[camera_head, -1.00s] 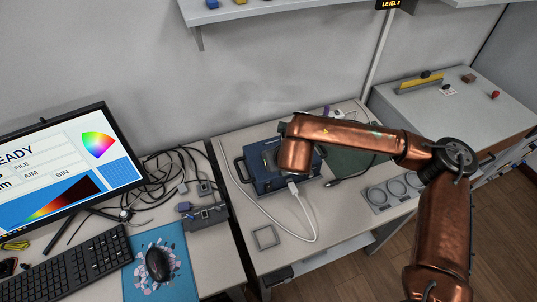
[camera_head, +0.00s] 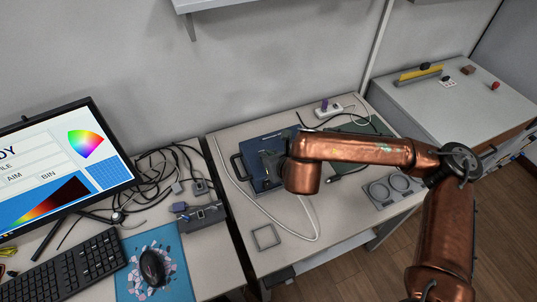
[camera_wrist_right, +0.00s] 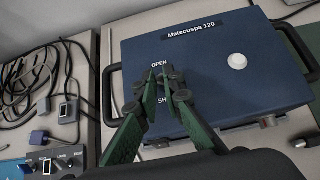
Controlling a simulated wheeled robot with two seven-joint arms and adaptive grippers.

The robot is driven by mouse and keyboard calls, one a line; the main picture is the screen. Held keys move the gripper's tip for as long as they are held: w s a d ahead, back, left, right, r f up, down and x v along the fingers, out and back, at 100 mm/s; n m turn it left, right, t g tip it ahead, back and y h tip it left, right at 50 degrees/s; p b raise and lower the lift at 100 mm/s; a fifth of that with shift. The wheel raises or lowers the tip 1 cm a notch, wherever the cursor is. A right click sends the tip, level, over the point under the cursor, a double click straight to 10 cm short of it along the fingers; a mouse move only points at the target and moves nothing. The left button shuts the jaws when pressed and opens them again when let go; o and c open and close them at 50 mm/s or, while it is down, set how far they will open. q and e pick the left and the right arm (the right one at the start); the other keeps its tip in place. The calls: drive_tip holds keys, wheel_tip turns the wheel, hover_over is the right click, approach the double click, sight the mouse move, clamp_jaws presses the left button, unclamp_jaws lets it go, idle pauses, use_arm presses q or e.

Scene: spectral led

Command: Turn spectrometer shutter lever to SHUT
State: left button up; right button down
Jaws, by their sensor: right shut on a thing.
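The spectrometer is a blue box (camera_head: 254,147) on the middle bench in the head view. In the right wrist view, its top (camera_wrist_right: 200,70) carries the labels "Matecuspa 120", OPEN and a partly covered "SH". My right gripper (camera_wrist_right: 160,78) has its green fingers closed together just below the OPEN label. The shutter lever is hidden between the fingertips, which sit at its place by OPEN. In the head view my copper right arm covers the right part of the box. My left gripper is not in view.
A white round knob (camera_wrist_right: 237,61) stands on the box top, right of the fingers. Dark handles flank the box. A white cable (camera_head: 308,215) runs over the bench. A small square frame (camera_head: 265,237) and a plate with rings (camera_head: 392,189) lie nearby. A monitor (camera_head: 60,175) stands left.

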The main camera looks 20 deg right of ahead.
drive_tip(key=c, duration=2)
unclamp_jaws()
drive_tip(key=shift+c, duration=0.2)
drive_tip(key=v, duration=1.2)
